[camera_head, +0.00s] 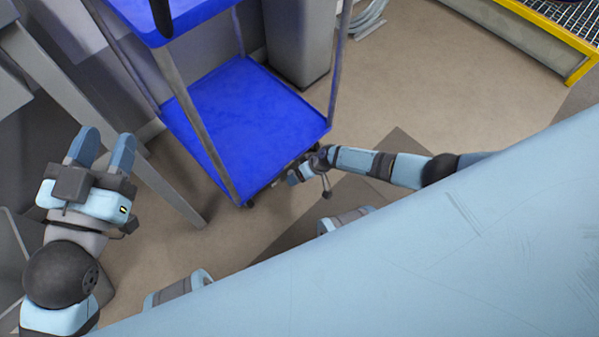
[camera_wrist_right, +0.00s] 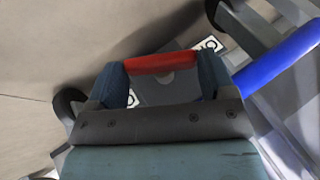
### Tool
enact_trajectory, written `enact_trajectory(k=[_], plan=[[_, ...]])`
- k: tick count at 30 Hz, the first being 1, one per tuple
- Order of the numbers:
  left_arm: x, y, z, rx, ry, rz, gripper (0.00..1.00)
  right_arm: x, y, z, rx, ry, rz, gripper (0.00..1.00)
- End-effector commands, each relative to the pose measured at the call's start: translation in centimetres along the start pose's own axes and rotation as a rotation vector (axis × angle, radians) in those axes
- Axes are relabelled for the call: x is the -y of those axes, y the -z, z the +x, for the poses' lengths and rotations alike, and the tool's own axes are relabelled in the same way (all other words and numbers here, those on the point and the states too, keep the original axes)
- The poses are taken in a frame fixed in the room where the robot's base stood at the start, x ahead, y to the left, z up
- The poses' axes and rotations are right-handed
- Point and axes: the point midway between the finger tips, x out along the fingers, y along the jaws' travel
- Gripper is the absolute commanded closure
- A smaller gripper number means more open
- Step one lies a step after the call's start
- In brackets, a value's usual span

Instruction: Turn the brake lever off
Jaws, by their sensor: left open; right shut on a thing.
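The brake lever is a red bar (camera_wrist_right: 162,62) in the right wrist view, at the low edge of a blue cart (camera_head: 250,115). My right gripper (camera_wrist_right: 165,80) is shut on it, with one finger at each end of the bar. White-marked labels (camera_wrist_right: 208,45) show on a dark grey plate beside the lever. In the head view my right gripper (camera_head: 305,172) is low at the cart's near edge, and the lever itself cannot be made out there. My left gripper (camera_head: 103,150) is open and empty at the left, away from the cart.
Dark caster wheels (camera_wrist_right: 68,104) stand near the lever. A grey bin (camera_head: 298,45) is behind the cart. A grey table leg (camera_head: 165,185) stands between my left gripper and the cart. A yellow-edged grating (camera_head: 560,30) is at the top right. Floor right of the cart is clear.

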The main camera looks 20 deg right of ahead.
Motion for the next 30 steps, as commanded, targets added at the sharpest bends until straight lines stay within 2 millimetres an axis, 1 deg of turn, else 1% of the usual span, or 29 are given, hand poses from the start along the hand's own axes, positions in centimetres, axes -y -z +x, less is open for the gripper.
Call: enact_trajectory(k=[12, 26, 27, 29, 30], plan=[[0.00, 0.02, -0.01, 0.000, 0.000, 0.000, 0.57, -0.33, -0.12, 0.00, 0.003, 0.104, 0.046, 0.47], [0.00, 0.02, -0.01, 0.000, 0.000, 0.001, 0.57, -0.31, -0.17, 0.03, 0.004, 0.115, 0.046, 0.47], [0.00, 0.01, -0.02, 0.000, 0.000, 0.001, 0.57, -0.31, -0.17, 0.02, 0.004, 0.115, 0.046, 0.19], [0.00, 0.01, -0.02, 0.000, -0.001, 0.001, 0.57, -0.31, -0.16, 0.03, 0.004, 0.115, 0.046, 0.05], [0.00, 0.00, -0.03, 0.000, -0.001, 0.001, 0.57, -0.31, -0.15, 0.02, 0.004, 0.115, 0.046, 0.00]])
